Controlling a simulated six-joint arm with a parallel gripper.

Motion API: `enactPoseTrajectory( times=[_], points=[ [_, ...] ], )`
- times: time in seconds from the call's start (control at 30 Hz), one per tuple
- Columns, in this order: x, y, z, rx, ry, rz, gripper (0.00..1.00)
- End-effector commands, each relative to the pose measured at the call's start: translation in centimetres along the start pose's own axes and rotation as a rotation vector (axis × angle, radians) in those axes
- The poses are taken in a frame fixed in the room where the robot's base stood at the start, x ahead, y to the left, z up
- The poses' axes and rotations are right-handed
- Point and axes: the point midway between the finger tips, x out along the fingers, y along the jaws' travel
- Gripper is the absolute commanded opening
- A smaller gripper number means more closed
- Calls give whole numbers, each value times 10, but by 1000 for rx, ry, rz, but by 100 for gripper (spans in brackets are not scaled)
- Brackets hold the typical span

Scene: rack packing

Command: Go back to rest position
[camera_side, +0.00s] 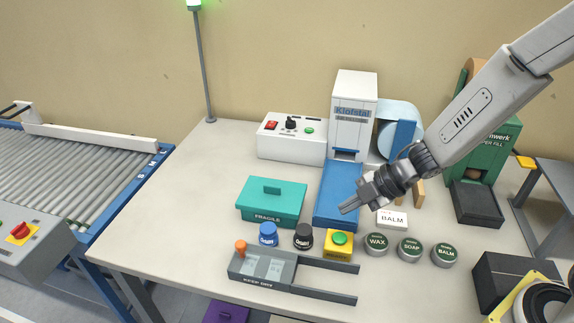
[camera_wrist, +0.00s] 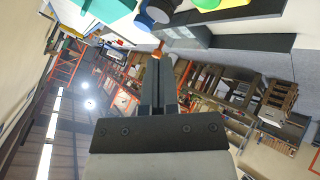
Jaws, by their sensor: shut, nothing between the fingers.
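My gripper (camera_side: 346,208) is shut and empty in the side view. It hangs in the air in front of the blue tray (camera_side: 335,214) of the white machine, at the end of my arm reaching in from the upper right. In the wrist view my gripper (camera_wrist: 158,62) shows as two dark fingers close together with nothing between them. The table and its items appear tilted along the top of that view.
Near my gripper are a teal FRAGILE box (camera_side: 270,203), a white BALM box (camera_side: 392,219), a yellow button box (camera_side: 339,244), several round tins (camera_side: 410,250) and a grey rack (camera_side: 290,277). A roller conveyor (camera_side: 75,175) stands left. The table's left part is clear.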

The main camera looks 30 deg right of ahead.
Motion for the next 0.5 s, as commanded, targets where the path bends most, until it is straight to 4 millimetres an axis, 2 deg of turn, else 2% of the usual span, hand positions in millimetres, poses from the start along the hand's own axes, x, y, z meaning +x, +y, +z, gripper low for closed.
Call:
enactPoseTrajectory(
  times=[0.3,0.5],
  points=[
    [-21,16,28,262,-210,134,0],
    [-45,15,50,525,-373,221,0]
  ],
)
